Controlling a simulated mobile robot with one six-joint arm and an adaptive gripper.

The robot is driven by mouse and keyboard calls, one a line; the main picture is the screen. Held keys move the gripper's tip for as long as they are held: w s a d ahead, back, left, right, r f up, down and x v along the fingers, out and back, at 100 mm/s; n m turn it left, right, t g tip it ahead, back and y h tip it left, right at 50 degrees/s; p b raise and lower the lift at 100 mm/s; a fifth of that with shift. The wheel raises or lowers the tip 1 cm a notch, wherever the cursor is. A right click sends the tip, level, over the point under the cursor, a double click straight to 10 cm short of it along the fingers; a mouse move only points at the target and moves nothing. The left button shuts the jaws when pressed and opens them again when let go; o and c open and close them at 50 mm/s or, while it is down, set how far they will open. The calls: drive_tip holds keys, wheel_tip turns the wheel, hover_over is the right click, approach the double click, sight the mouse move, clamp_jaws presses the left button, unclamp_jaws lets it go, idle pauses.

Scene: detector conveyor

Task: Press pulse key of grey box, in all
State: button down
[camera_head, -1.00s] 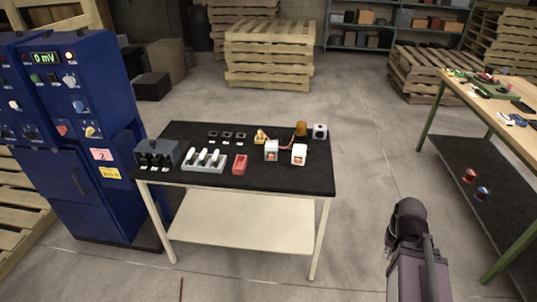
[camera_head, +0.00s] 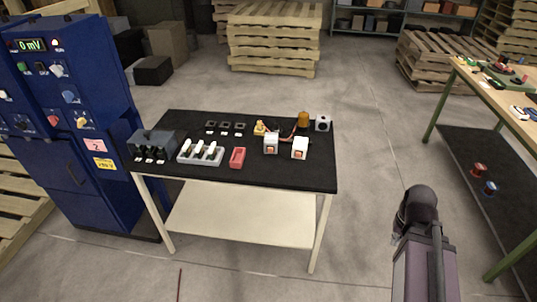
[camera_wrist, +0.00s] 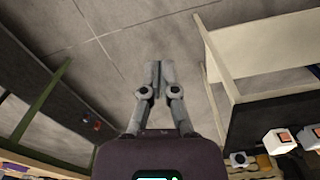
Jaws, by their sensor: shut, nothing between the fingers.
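A dark grey box (camera_head: 152,142) with several black keys and white tags on its front stands at the left end of the black tabletop (camera_head: 205,118) in the head view. A smaller light grey cube (camera_head: 323,122) with a dark round spot stands at the back right corner. I cannot tell which part is the pulse key. My gripper (camera_wrist: 155,64) is shut and empty in the wrist view, over bare concrete floor and apart from the table. The fingers are not seen in the head view, where part of my arm shows at lower right.
On the tabletop are a white rack (camera_head: 201,152), a red tray (camera_head: 237,157), two white switch boxes (camera_head: 300,148) and an amber lamp (camera_head: 303,119). A blue cabinet (camera_head: 60,110) reading 0 mV adjoins the left side. A green-legged bench (camera_head: 490,100) stands right.

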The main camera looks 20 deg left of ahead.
drive_tip(key=w+a+f+n+t+h+b, duration=0.1)
drive_tip(key=w+a+f+n+t+b, duration=0.3)
drive_tip(key=w+a+n, duration=0.55)
drive_tip(key=w+a+f+n+t+h+b, duration=0.1)
drive_tip(key=w+a+f+n+t+b, duration=0.1)
drive_tip(key=w+a+n+t+b, duration=0.5)
drive_tip(key=a+n+t+y+b, duration=0.1)
drive_tip(key=a+n+y+b, duration=0.1)
drive_tip(key=a+n, duration=0.5)
drive_tip(key=w+a+r+n+t+y+b, duration=0.1)
drive_tip(key=a+n+y+b, duration=0.1)
drive_tip(key=a+n, duration=0.6)
drive_tip(key=a+n+y+b, duration=0.2)
drive_tip(key=a+n, duration=0.5)
drive_tip(key=a, duration=0.8)
drive_tip(key=shift+w+r+t, duration=0.15)
drive_tip(key=shift+w+t, duration=0.1)
drive_tip(key=shift+t, duration=0.15)
drive_tip(key=shift+s+a+r+n+b, duration=0.1)
drive_tip(key=shift+a+n+b, duration=0.2)
drive_tip(key=shift+a+n, duration=0.15)
